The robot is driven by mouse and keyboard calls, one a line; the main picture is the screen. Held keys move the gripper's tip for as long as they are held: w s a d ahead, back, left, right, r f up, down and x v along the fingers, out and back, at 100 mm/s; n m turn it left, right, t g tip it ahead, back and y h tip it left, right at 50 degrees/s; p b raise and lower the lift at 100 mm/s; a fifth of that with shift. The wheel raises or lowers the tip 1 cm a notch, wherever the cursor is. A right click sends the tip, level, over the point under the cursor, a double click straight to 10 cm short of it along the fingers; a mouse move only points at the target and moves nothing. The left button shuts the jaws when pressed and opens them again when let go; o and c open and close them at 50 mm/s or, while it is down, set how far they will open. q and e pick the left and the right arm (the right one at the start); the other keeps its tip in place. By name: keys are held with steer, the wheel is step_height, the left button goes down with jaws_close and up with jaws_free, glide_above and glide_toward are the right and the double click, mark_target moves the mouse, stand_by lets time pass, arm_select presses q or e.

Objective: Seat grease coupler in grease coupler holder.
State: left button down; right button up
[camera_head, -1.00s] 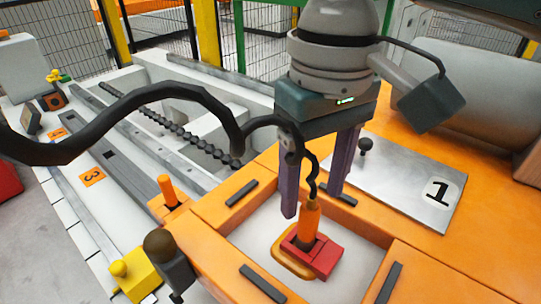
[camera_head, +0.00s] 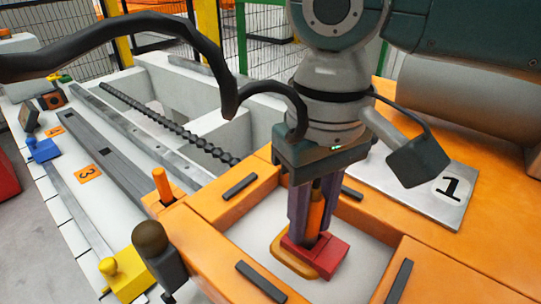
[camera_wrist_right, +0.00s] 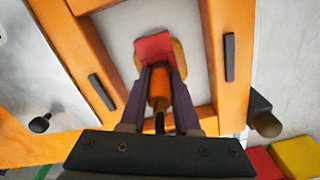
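The block also shows in the right wrist view (camera_wrist_right: 154,46). My right gripper (camera_head: 312,236) points down with its purple fingers closed in on both sides of the coupler; the wrist view shows the cylinder between them (camera_wrist_right: 161,92). The coupler's lower end is hidden. My left gripper is not in view.
Orange walls (camera_head: 225,203) with dark strips surround the pale recess. A metal plate marked 1 (camera_head: 428,198) lies at the right. A dark round-topped knob (camera_head: 150,238), a yellow block (camera_head: 128,274) and an orange peg (camera_head: 162,185) stand at the left.

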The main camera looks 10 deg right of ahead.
jaws_close()
